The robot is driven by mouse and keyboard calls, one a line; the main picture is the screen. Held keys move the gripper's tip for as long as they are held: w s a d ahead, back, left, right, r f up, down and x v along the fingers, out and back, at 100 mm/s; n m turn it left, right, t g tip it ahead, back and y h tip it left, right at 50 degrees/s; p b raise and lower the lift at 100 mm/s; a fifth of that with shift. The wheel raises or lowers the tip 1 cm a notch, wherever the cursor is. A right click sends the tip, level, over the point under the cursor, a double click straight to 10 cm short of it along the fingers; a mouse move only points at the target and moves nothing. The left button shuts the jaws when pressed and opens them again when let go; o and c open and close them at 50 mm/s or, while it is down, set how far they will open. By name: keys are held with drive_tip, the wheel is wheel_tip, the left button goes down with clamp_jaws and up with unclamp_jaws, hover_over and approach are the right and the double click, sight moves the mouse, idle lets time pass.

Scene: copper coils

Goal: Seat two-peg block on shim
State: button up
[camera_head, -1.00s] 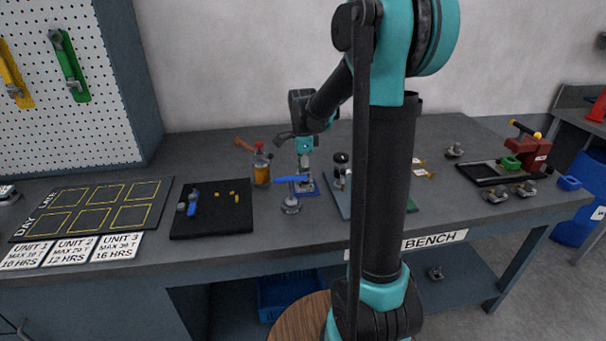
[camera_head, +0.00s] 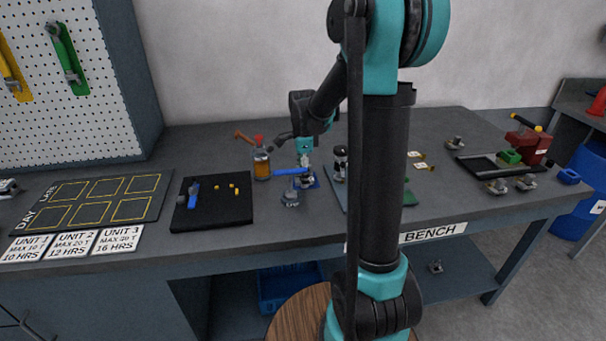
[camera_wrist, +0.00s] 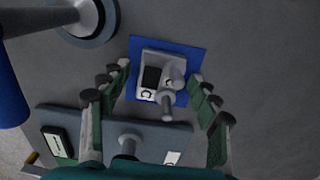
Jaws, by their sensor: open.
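A light grey block (camera_wrist: 147,92) with two round pegs and a dark square opening stands on a blue pad (camera_wrist: 185,47) in the wrist view. My gripper (camera_wrist: 159,72) is open, with its green-padded fingers apart on the left and right of the block, and no finger is seen closed on it. I cannot tell a separate shim under the block.
A blue-grey plate (camera_wrist: 75,121) with a peg lies close by in the wrist view. A blue bar (camera_head: 289,171) and amber bottle (camera_head: 262,167) stand left of my gripper. A black mat (camera_head: 215,213) lies further left.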

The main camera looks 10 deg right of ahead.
drive_tip(key=c, duration=1.2)
drive_tip(key=shift+r, duration=2.5)
drive_tip(key=shift+r, duration=0.1)
